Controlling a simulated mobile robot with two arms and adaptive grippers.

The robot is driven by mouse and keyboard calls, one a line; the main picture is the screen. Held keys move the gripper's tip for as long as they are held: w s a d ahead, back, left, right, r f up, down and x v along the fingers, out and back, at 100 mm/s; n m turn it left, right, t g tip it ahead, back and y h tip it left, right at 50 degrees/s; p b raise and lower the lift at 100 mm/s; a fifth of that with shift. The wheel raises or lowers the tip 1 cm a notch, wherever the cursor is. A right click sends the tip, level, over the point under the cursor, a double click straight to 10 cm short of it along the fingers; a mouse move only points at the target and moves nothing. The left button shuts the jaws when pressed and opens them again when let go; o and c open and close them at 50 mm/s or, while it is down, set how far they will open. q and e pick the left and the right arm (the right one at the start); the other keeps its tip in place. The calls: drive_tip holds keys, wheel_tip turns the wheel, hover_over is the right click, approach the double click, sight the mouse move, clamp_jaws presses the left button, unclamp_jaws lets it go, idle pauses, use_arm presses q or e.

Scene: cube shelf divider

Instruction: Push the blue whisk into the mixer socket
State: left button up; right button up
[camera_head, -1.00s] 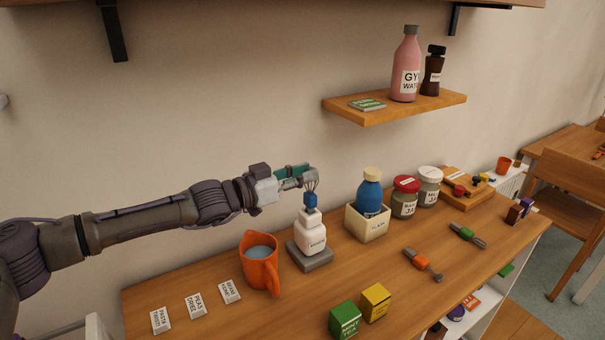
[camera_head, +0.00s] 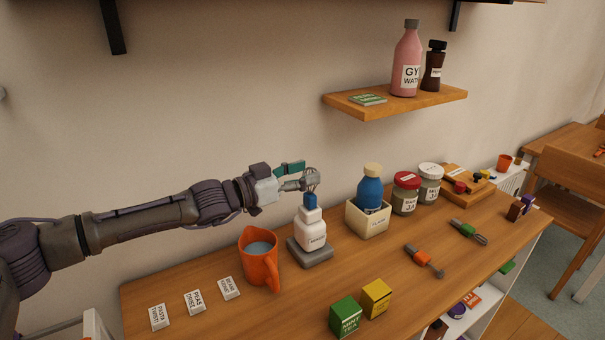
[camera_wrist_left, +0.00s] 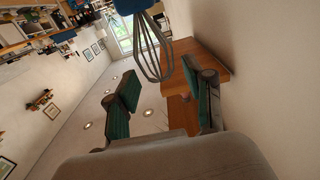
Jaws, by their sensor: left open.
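The blue whisk stands upright, wire loops up; its blue collar (camera_head: 310,201) sits at the top of the white mixer (camera_head: 311,231). How deep the collar goes into the socket cannot be told. The mixer stands on a grey base. My left gripper (camera_head: 297,177) comes in from the left beside the wire loops, with its fingers apart. In the left wrist view the fingers are spread around an empty gap (camera_wrist_left: 163,98). The whisk wires (camera_wrist_left: 152,50) hang from the top edge there, beyond the fingertips. My right gripper is not in view.
An orange pitcher (camera_head: 259,261) stands close left of the mixer. A cream box with a blue bottle (camera_head: 369,193) is close right. Green and yellow boxes (camera_head: 376,299) stand in front. Orange and green tools (camera_head: 421,260) lie to the right. A wall shelf (camera_head: 395,103) hangs above.

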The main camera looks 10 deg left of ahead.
use_arm(q)
drive_tip(key=shift+a, duration=0.1)
drive_tip(key=v, duration=0.5)
idle(0.3)
